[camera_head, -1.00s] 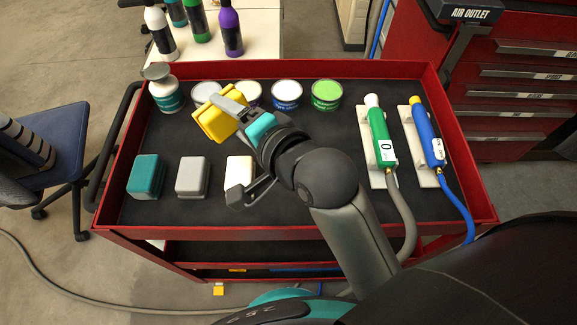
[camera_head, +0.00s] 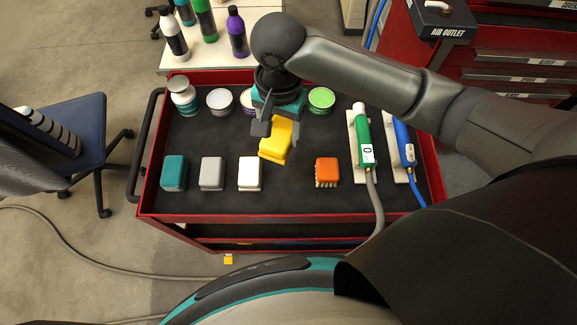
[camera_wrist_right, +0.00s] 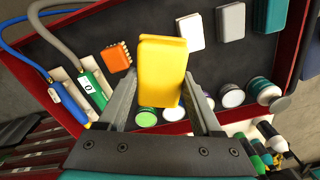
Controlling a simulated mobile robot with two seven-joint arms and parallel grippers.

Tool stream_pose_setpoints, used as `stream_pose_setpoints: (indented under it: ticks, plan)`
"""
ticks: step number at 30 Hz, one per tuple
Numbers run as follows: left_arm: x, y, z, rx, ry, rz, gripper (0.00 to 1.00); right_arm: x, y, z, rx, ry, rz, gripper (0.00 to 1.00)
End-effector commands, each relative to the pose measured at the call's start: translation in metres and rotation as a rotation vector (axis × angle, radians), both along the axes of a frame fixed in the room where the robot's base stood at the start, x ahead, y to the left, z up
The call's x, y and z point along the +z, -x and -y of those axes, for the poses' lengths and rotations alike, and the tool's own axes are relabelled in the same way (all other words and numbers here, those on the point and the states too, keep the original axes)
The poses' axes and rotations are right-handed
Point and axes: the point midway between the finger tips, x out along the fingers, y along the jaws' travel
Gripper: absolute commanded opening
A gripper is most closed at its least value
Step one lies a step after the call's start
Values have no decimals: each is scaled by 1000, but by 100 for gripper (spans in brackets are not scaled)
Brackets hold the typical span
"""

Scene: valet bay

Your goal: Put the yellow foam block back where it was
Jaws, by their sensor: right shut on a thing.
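The yellow foam block (camera_head: 275,143) is held in my right gripper (camera_head: 281,125) over the middle of the red cart's dark top. The block also shows in the right wrist view (camera_wrist_right: 162,68), between the two fingers of my right gripper (camera_wrist_right: 160,100). On the cart, a front row has a teal block (camera_head: 174,172), a grey block (camera_head: 211,172), a white block (camera_head: 250,172) and an orange bristled block (camera_head: 327,171). A bare gap lies between the white and orange blocks. I cannot tell whether the yellow block touches the mat. My left gripper is not in view.
Several round tins, among them a green-lidded one (camera_head: 321,99), stand along the cart's back. A green air tool (camera_head: 363,138) and a blue one (camera_head: 404,146) lie at the right. The cart's red rim (camera_head: 285,214) edges the top. A chair (camera_head: 80,140) stands at left.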

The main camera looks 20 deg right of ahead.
Motion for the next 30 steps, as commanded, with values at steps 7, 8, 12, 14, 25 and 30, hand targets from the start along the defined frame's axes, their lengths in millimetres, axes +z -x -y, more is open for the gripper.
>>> stream_pose_setpoints:
  ticks: [7,8,12,14,25,30]
  plan:
    - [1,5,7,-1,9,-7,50,-9,0,19,-14,21,-30,6]
    - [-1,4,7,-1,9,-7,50,-16,0,19,-14,21,-30,6]
    - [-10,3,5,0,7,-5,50,-56,1,19,-14,23,-29,6]
    - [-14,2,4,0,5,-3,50,-72,0,19,-13,21,-28,6]
    - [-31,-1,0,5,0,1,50,-145,-1,18,-11,18,-23,6]
    - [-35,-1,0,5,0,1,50,-160,0,18,-11,19,-24,6]
